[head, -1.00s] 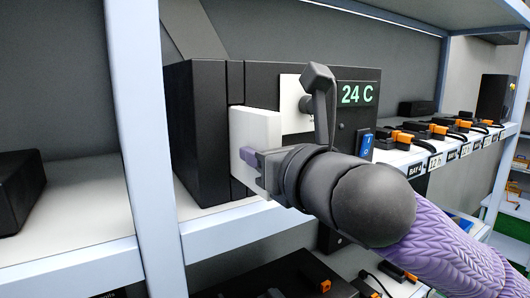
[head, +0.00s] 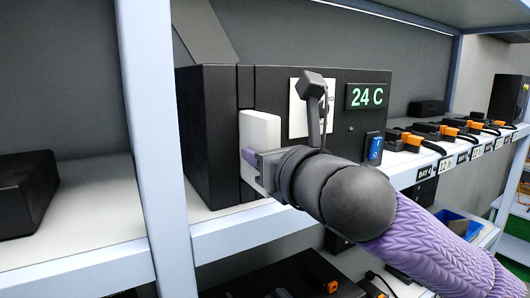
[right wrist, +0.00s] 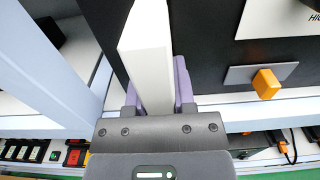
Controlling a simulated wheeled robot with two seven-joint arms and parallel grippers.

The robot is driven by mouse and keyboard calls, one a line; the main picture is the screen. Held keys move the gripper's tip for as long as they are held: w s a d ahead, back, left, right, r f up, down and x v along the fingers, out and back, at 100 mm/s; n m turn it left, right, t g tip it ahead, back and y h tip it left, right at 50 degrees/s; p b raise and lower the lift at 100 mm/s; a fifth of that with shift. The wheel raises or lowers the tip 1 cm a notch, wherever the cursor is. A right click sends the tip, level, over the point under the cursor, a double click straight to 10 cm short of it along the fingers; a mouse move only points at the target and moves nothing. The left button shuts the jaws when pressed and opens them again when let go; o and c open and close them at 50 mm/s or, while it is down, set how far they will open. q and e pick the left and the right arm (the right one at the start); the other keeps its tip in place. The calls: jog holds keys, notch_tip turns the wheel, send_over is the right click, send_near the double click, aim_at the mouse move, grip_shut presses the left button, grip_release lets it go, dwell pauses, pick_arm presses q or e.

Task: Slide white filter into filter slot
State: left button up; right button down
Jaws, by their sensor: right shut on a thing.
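The white filter (head: 262,140) is a flat upright block at the front of the black machine (head: 211,130), at its left part. Its far edge meets the dark slot area in the machine's face; how deep it sits cannot be told. My right gripper (head: 257,160) is shut on the filter's near end. In the right wrist view the filter (right wrist: 150,55) stands between the purple fingers of my right gripper (right wrist: 160,92) and reaches toward the black face. My left gripper is not in view.
The machine stands on a white shelf with a pale upright post (head: 156,140) to its left. A display (head: 367,96) reads 24 C. An orange knob (right wrist: 266,84) juts from the machine beside the filter. Several black devices with orange connectors (head: 411,139) line the shelf to the right.

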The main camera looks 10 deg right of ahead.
jog(key=shift+p+x, duration=0.5)
jog(key=shift+x, duration=0.6)
jog(key=shift+c, duration=1.8)
grip_release()
jog(key=b+v, duration=0.3)
jog(key=v, duration=0.7)
jog(key=shift+c, duration=0.2)
